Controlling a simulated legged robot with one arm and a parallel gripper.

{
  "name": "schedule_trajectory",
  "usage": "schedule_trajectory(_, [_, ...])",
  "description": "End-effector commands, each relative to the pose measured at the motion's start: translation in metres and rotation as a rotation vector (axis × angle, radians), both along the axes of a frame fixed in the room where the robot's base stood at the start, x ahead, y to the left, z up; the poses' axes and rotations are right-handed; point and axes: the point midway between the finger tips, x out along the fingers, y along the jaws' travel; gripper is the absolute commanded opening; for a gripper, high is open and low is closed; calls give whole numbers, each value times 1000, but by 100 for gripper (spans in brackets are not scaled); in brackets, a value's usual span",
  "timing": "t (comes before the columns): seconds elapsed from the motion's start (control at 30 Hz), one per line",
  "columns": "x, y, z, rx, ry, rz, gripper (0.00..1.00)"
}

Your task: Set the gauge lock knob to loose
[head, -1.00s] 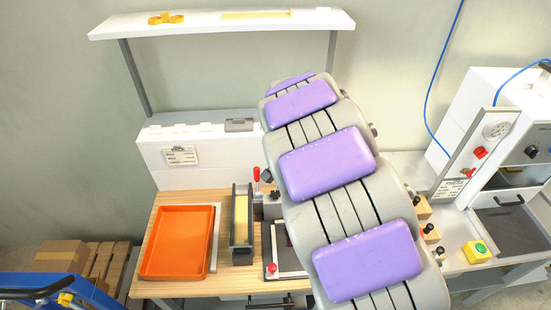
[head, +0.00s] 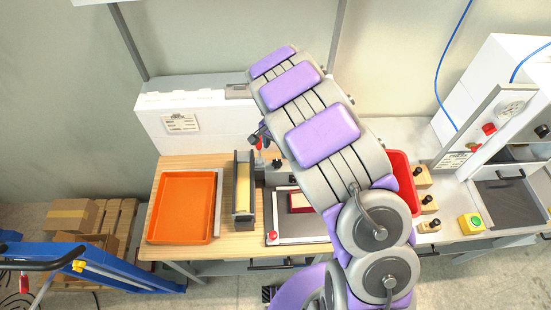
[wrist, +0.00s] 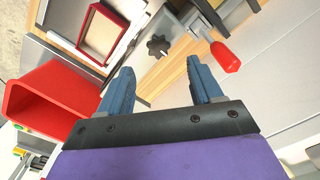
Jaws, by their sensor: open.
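A black star-shaped knob (wrist: 158,46) stands on a pale metal plate in the wrist view, beyond my fingertips. It is likely the gauge lock knob; a small dark knob (head: 277,163) shows beside my arm in the head view. I can read no loose or tight mark on it. My gripper (wrist: 162,82) is open and empty, its two blue-grey fingers apart, with the knob ahead of the gap and not touched. In the head view my arm hides most of the gripper.
A red-handled lever (wrist: 225,57) stands close right of the knob. A red bin (wrist: 45,95) is at the left, and a red-framed box (wrist: 103,33) lies beyond. On the bench are an orange tray (head: 186,207) and a black-sided holder (head: 244,190). Wooden-based knobs (head: 429,204) stand at the right.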

Motion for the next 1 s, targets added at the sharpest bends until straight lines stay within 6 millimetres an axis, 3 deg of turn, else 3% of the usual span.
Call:
schedule_trajectory(0.2, [-1, -1, -43, 0, 5, -2, 65])
schedule_trajectory(0.4, [-1, 1, -69, 0, 3, -2, 65])
schedule_trajectory(0.87, [0, 1, -81, 0, 0, -1, 65])
schedule_trajectory(1.0, [0, 0, -81, 0, 0, -1, 53])
